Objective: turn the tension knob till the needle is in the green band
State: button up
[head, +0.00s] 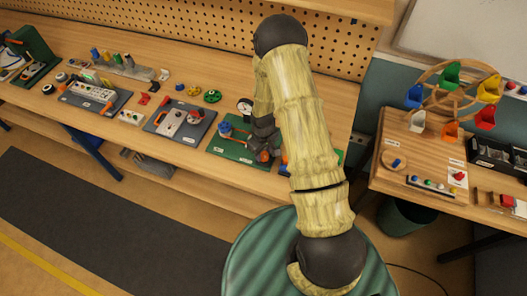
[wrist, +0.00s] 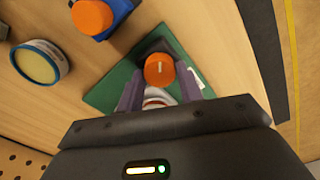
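An orange round knob (wrist: 159,69) with a white line across its top stands on a green board (wrist: 108,92) in the wrist view. The two fingers of my gripper (wrist: 159,86) are apart, on either side of a pale ring-like part, with the knob just beyond their tips. No contact with the knob shows. In the head view my gripper (head: 263,143) is over the green board (head: 226,149), and my arm hides part of it. A round white dial (head: 245,105) stands at the board's back edge; its needle and green band are too small to read.
In the wrist view, a round cream-faced thing (wrist: 40,62) and a blue block (wrist: 116,13) with an orange cap lie to the left. In the head view, a grey board (head: 175,125) lies left of the green one. A model wheel (head: 452,92) stands on the right table.

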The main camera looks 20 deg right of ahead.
aim_at(263, 154)
jog(key=c, duration=0.5)
jog(key=shift+o, duration=0.2)
jog(key=shift+w+f+m+b, duration=0.1)
jog(key=shift+f+m+b, duration=0.05)
jog(key=shift+m+b, duration=0.5)
jog(key=shift+f+m+b, duration=0.1)
jog(key=shift+m+b, duration=0.8)
jog(key=shift+m, duration=0.15)
jog(key=shift+r+m+b, duration=0.25)
jog(key=shift+m+b, duration=0.2)
jog(key=shift+m, duration=0.55)
jog(key=o, duration=1)
jog(key=shift+c, duration=0.2)
jog(key=shift+r, duration=0.15)
notch_tip(263, 154, up, 17)
jog(key=b, duration=0.3)
